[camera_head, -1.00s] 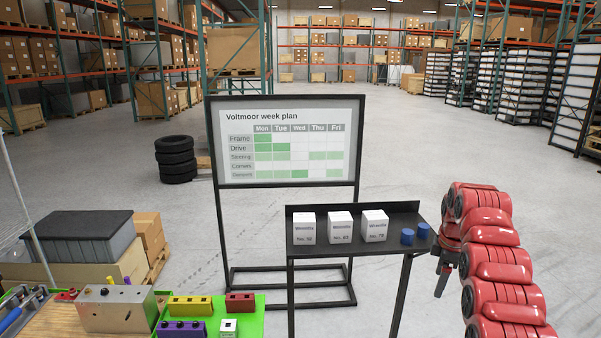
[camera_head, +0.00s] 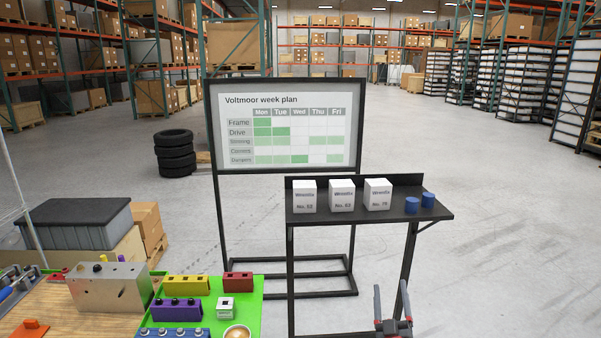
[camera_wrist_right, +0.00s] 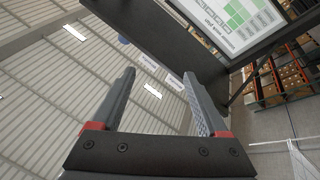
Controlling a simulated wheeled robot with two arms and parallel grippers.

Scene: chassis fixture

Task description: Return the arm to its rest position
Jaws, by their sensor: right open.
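My right gripper (camera_head: 391,300) is low in the head view, in front of the dark shelf stand (camera_head: 300,218) and below its top. Its two fingers point up, are spread apart and hold nothing. In the right wrist view the gripper (camera_wrist_right: 160,95) also shows open, with grey fingers and red bases, and nothing between them close by. Most of my right arm is out of the head view. My left gripper does not show.
A week plan board (camera_head: 290,130) stands behind. At lower left is a green mat (camera_head: 256,310) with coloured blocks and a metal block (camera_head: 108,290). Floor at right is clear.

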